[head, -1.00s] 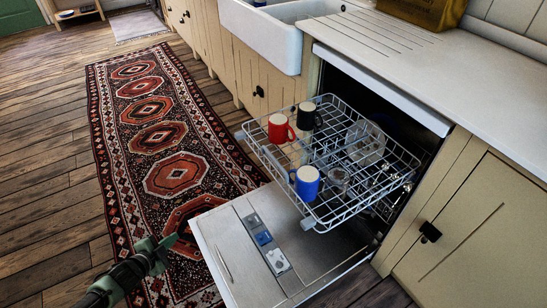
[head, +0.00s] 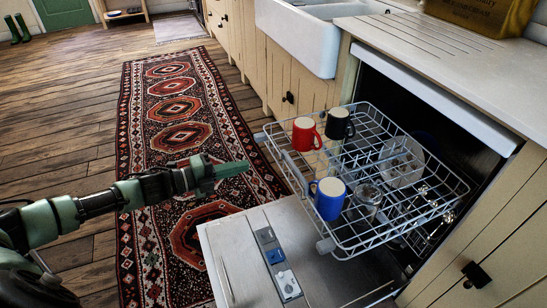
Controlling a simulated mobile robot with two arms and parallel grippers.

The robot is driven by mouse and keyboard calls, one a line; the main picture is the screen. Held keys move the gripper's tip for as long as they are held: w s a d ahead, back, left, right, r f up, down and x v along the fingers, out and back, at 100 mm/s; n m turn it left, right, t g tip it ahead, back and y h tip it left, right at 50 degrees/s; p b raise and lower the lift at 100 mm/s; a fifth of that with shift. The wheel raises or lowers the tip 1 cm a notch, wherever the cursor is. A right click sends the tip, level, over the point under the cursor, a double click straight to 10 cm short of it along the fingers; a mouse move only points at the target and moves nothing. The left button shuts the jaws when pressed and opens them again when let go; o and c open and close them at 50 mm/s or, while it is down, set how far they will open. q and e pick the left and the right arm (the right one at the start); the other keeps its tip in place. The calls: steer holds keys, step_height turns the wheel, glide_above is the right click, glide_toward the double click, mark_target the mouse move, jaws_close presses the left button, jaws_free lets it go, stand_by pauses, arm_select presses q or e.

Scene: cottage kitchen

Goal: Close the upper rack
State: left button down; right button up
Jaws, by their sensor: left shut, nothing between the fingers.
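The upper rack (head: 357,247) is a white wire basket pulled out of the dishwasher (head: 437,98), above its lowered door (head: 245,254). It holds a red mug (head: 305,134), a black mug (head: 339,123), a blue mug (head: 329,199), a clear glass (head: 368,197) and a clear bowl or plate (head: 401,164). My left gripper (head: 240,168) is shut and empty. In the picture it is left of the rack's front edge, over the rug and apart from the rack. My right gripper is not in view.
A patterned rug (head: 180,137) lies on the wooden floor left of the rack. Cabinets, a white sink (head: 297,36) and a counter (head: 430,45) run along the right.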

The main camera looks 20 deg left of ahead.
mark_target(283, 153)
arm_select(q)
steer(key=shift+r+b+x, duration=0.15)
steer(key=shift+r+x, duration=0.05)
steer(key=shift+x, duration=1.5)
steer(key=shift+r+b+x, duration=0.1)
steer(key=shift+r+x, duration=0.05)
steer(key=shift+x, duration=1.6)
steer(key=shift+r+b+x, duration=0.15)
steer(key=shift+r+x, duration=0.05)
steer(key=shift+x, duration=1.5)
steer(key=shift+w, duration=0.15)
